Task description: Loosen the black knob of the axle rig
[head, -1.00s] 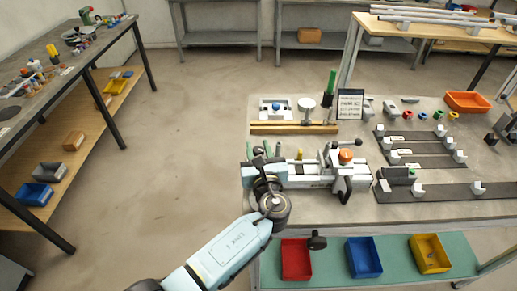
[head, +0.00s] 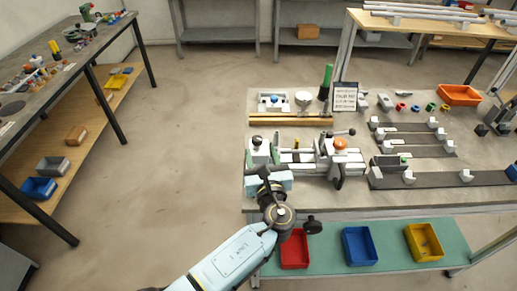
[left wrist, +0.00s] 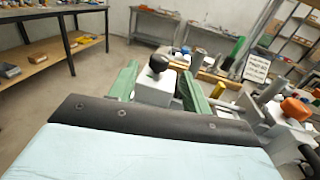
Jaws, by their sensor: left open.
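The axle rig (head: 318,163) stands on the near left part of the grey bench. At its left end a black knob (head: 257,142) sits on a white block. The knob also shows in the left wrist view (left wrist: 158,63), upright on the white block. My left gripper (left wrist: 158,72) is open, with its two green fingers on either side of the block and knob in that view. The knob appears free of the fingers. In the head view my left gripper (head: 264,158) is at the rig's near left end, its fingers partly hidden. My right gripper is not in view.
An orange knob (head: 340,143) and a lever stand further right on the rig. Red (head: 294,248), blue (head: 360,246) and yellow (head: 424,243) bins sit on the lower shelf. Floor left of the bench is clear.

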